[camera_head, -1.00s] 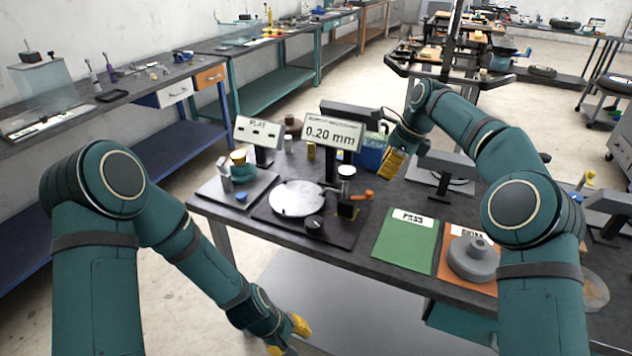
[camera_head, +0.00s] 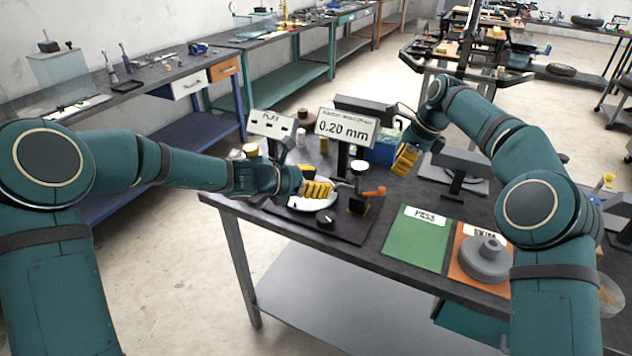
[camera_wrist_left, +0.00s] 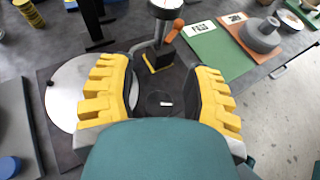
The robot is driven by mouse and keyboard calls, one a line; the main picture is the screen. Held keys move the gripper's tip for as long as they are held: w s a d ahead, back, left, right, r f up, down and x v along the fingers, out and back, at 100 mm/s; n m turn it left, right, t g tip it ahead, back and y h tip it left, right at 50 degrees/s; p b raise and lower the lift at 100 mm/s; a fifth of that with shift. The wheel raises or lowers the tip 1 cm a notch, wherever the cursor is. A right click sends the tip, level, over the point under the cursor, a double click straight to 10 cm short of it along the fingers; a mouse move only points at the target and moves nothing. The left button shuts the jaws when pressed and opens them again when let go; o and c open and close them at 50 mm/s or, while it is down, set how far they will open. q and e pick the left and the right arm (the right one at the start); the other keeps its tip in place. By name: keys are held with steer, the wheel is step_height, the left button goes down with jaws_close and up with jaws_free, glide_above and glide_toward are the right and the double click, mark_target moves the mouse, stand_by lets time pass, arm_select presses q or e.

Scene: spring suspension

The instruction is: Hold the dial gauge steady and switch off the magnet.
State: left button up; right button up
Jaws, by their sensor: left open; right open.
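The dial gauge (camera_head: 360,168) stands on a post over a black and yellow base (camera_head: 357,205), with an orange lever (camera_head: 374,192) at its side. In the left wrist view the gauge (camera_wrist_left: 165,8) is cut off by the top edge. A black knob (camera_head: 326,221) with a white mark sits on the dark plate beside the silver disc (camera_head: 300,204). My left gripper (camera_head: 320,189) is open and empty above the disc. In the left wrist view the knob (camera_wrist_left: 160,103) shows between its fingers, lower down. My right gripper (camera_head: 405,160) is open and empty, behind and right of the gauge.
A display (camera_head: 345,128) reading 0.20 mm stands behind the gauge. A PLAY sign (camera_head: 271,125) is to its left, a blue box (camera_head: 380,150) to its right. A green mat (camera_head: 418,238) and an orange mat with a grey weight (camera_head: 485,260) lie right.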

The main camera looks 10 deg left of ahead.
mark_target(356, 183)
arm_select(q)
steer(key=x, duration=1.3)
steer(key=shift+w+d+f, duration=0.15)
steer(key=shift+d+f, duration=0.05)
jaws_close()
arm_select(e)
steer(key=c, duration=0.7)
steer(key=shift+w+n, duration=0.1)
steer(key=shift+n, duration=0.3)
jaws_close()
steer(key=w+n+t+h, duration=0.1)
steer(key=n, duration=0.4)
steer(key=w+a+n+t+h, duration=0.1)
steer(key=n+h, duration=0.1)
steer(key=n, duration=0.4)
steer(key=w+r+n+t+h, duration=0.1)
steer(key=n+h, duration=0.1)
steer(key=n, duration=0.4)
steer(key=shift+w+a+r, duration=0.1)
steer(key=shift+w+a, duration=0.3)
